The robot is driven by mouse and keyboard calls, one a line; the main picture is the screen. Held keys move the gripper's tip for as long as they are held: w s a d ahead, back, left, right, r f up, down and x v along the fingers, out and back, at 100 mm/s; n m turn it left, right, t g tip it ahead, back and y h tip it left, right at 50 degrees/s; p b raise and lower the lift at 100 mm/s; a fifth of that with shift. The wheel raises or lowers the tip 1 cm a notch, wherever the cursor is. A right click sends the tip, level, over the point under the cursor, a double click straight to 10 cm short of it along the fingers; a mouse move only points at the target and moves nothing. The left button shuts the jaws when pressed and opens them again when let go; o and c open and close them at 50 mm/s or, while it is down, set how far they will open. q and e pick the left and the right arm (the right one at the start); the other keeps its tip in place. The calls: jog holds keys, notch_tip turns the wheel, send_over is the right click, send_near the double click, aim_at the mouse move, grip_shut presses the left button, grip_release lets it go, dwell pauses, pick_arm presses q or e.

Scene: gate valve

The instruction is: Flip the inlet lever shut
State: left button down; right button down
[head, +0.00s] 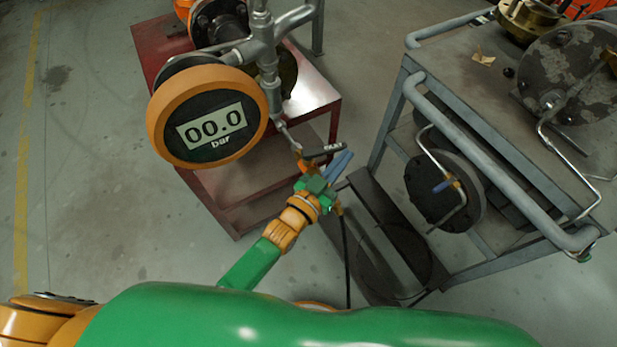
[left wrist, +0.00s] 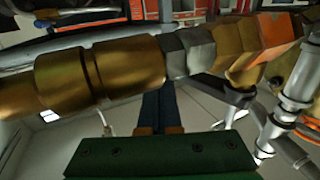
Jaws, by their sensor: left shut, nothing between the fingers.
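A dark lever handle (head: 325,151) lies roughly level at the lower end of the grey pipework, beside a small orange part; I take it for the inlet lever. My left gripper (head: 342,160) is just below and right of it, its blue fingers together and empty. Fingers and handle look very close; I cannot tell whether they touch. In the left wrist view the shut fingers (left wrist: 162,108) point up behind a brass fitting (left wrist: 125,75), which hides their tips. A dark bar (left wrist: 215,88) runs right of them, perhaps the lever. My right gripper is not in view.
A round orange gauge (head: 155,120) reads 00.0 bar above a red stand (head: 320,92). A grey cart (head: 500,155) with flanges and pipes stands at the right. A dark hose (head: 346,255) hangs below the gripper. Floor at the left is clear.

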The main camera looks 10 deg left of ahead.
pick_arm(q)
jog(key=shift+p+v, duration=0.4)
jog(key=shift+v, duration=3.15)
jog(key=shift+a+f, duration=0.1)
jog(key=shift+f, duration=0.05)
